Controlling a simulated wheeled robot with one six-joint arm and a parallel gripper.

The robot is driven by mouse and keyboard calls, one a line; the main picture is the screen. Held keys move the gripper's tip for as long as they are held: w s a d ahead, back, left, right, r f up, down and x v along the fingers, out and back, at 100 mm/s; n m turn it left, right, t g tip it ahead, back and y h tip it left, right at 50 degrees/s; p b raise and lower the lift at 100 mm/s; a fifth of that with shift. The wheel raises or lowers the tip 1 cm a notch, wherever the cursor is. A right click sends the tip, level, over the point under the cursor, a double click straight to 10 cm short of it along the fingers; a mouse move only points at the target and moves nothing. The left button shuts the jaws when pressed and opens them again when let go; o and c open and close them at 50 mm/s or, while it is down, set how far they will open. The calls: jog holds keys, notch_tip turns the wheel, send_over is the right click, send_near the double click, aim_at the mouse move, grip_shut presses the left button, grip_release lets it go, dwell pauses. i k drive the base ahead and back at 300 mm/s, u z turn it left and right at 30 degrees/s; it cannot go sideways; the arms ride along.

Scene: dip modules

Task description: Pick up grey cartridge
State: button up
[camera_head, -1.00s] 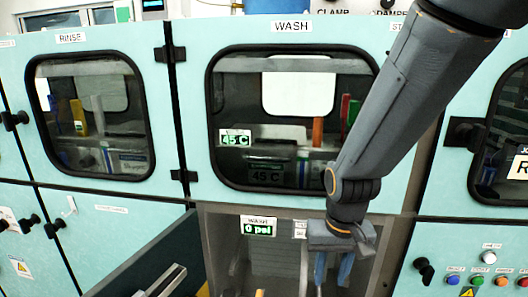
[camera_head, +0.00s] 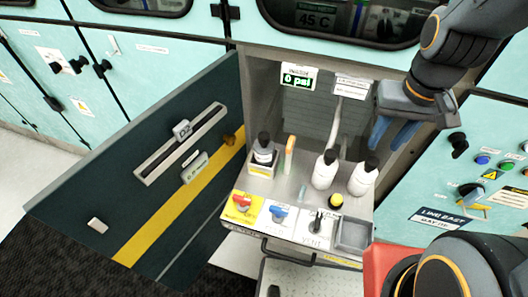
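My gripper (camera_head: 391,139) is in the upper right, in front of the right side of the open cabinet. Its two blue fingers point down and are apart, with nothing seen between them. I cannot make out a thing that is surely the grey cartridge. A small pale grey-green piece (camera_head: 302,192) lies on the cabinet shelf, left of the white bottles, well below and left of my gripper. A thin upright tube with an orange top (camera_head: 290,150) stands behind it.
Two white bottles with black caps (camera_head: 325,172) (camera_head: 364,179) and a third in a holder (camera_head: 263,153) stand on the shelf (camera_head: 285,188). Red, blue and black valves line its front, beside an empty grey tray (camera_head: 353,234). The open door (camera_head: 150,190) hangs left.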

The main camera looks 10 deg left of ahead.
aim_at(263, 147)
jog(key=k, duration=1.3)
jog(key=u, duration=0.8)
jog(key=i, duration=1.3)
jog(key=z, duration=0.3)
